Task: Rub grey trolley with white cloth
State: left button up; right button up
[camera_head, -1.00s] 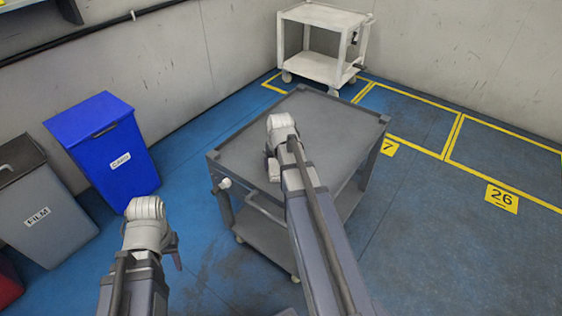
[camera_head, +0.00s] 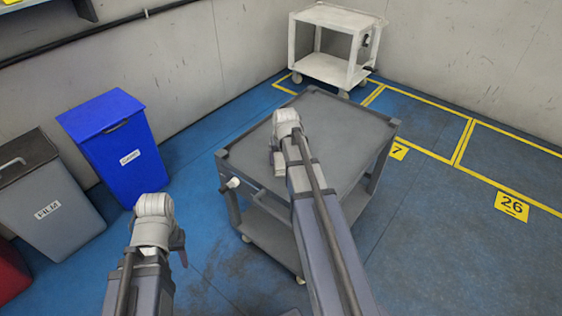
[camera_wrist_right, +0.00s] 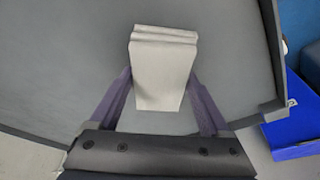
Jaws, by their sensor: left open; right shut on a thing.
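The grey trolley (camera_head: 345,125) stands in the middle of the head view, with a flat top and a lower shelf. My right gripper (camera_wrist_right: 161,82) is shut on the folded white cloth (camera_wrist_right: 163,55), over the trolley top near a corner. I cannot tell whether the cloth touches the top. In the head view the right wrist hides most of this gripper and the cloth. My left gripper (camera_head: 180,248) is open, low in front of the trolley's left side and apart from it, mostly hidden by its wrist.
A blue bin (camera_head: 125,155) and a grey bin (camera_head: 45,200) stand at the left, with a red bin (camera_head: 10,272) at the edge. A white trolley (camera_head: 335,40) stands by the back wall. The marked blue floor (camera_head: 450,230) at the right is clear. The trolley top looks otherwise bare.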

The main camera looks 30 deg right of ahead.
jog(key=shift+w+d, duration=0.25)
jog(key=shift+d, duration=0.35)
jog(key=shift+w+d, duration=0.2)
jog(key=shift+d, duration=0.35)
jog(key=shift+w+d, duration=0.25)
jog(key=shift+d, duration=0.35)
jog(key=shift+w+d, duration=0.25)
jog(key=shift+d, duration=0.35)
jog(key=shift+w+d, duration=0.25)
jog(key=shift+d, duration=0.35)
jog(key=shift+r, duration=0.1)
jog(key=shift+a, duration=0.15)
jog(key=shift+s+a, duration=0.4)
jog(key=shift+a, duration=0.45)
jog(key=shift+s+a, duration=0.35)
jog(key=shift+a, duration=0.5)
jog(key=shift+s+a, duration=0.1)
jog(key=shift+a, duration=0.05)
